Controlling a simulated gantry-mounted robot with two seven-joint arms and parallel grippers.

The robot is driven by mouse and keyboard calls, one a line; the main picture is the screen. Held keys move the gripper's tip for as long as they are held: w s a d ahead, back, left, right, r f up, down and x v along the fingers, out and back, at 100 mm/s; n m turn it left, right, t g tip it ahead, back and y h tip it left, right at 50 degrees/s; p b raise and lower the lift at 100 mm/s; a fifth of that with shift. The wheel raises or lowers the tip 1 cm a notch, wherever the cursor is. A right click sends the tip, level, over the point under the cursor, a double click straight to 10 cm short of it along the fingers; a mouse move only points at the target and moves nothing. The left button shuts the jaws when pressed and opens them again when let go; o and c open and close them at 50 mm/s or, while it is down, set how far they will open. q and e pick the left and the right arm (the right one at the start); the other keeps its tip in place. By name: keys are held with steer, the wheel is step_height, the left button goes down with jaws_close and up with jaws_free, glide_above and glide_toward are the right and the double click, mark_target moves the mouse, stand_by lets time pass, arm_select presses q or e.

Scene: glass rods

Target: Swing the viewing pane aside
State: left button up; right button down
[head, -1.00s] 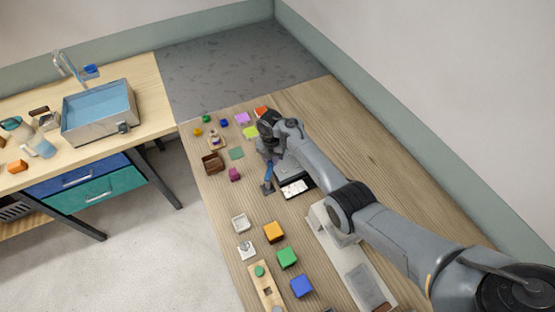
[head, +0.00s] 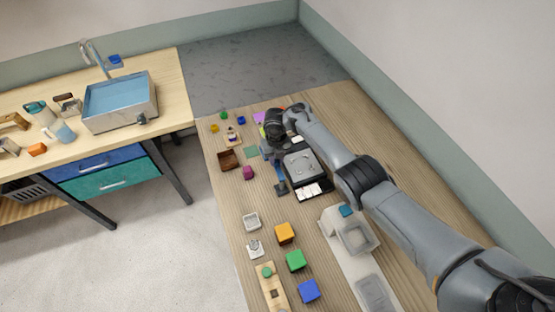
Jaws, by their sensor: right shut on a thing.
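The viewing pane seems to be the thin blue upright piece (head: 280,174) at the left side of a dark case; at this size I cannot be sure. It has a dark foot on the table. The case (head: 318,181) has a grey top and white tiles at its front edge. My right gripper (head: 270,153) points down at the case's far left corner, close to the blue piece. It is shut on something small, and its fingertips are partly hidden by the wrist. My left gripper is not in view.
Small coloured blocks and a brown box (head: 228,159) lie left of and beyond the case. Orange (head: 285,233), green (head: 296,260) and blue (head: 309,290) blocks stand nearer. The table right of my arm is clear.

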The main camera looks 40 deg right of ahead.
stand_by(0.4)
steer(key=c, duration=1)
jaws_free()
steer(key=shift+o, duration=0.2)
steer(key=shift+r, duration=0.15)
step_height(320, 180, up, 11)
steer(key=p, duration=0.2)
steer(key=shift+f, duration=0.2)
